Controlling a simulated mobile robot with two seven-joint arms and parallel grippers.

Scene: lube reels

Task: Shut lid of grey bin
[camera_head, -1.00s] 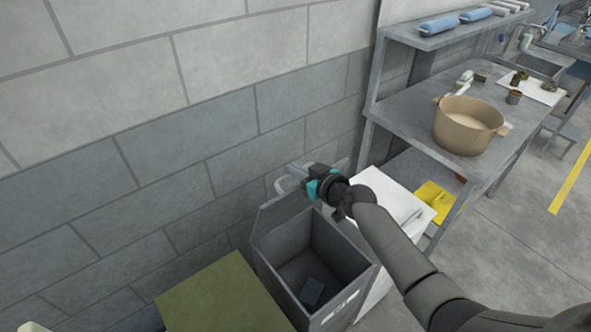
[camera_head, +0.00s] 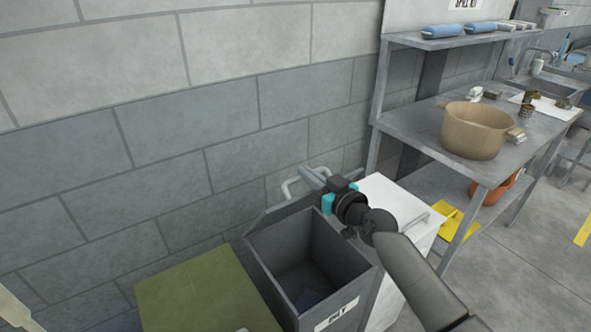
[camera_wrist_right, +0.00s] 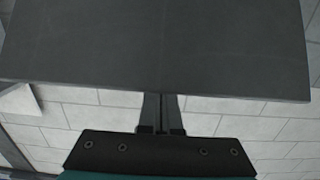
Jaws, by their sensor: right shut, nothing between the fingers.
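The grey bin (camera_head: 357,297) stands against the block wall in the head view, with its mouth open and a dark blue item (camera_head: 308,299) at the bottom. Its lid (camera_head: 283,214) is raised at the back, seen nearly edge-on. My right gripper (camera_head: 312,177) is shut and empty, just above and behind the lid's right end. In the right wrist view a dark grey panel (camera_wrist_right: 160,45), likely the lid, spans the top. The shut fingers (camera_wrist_right: 161,113) are close to its edge; I cannot tell whether they touch.
A green box top (camera_head: 195,292) is left of the bin. A white cabinet (camera_head: 385,193) is close on the right. A pale bent handle or pipe (camera_head: 290,186) is by the wall. A metal workbench (camera_head: 425,125) carries a tan pot (camera_head: 473,132).

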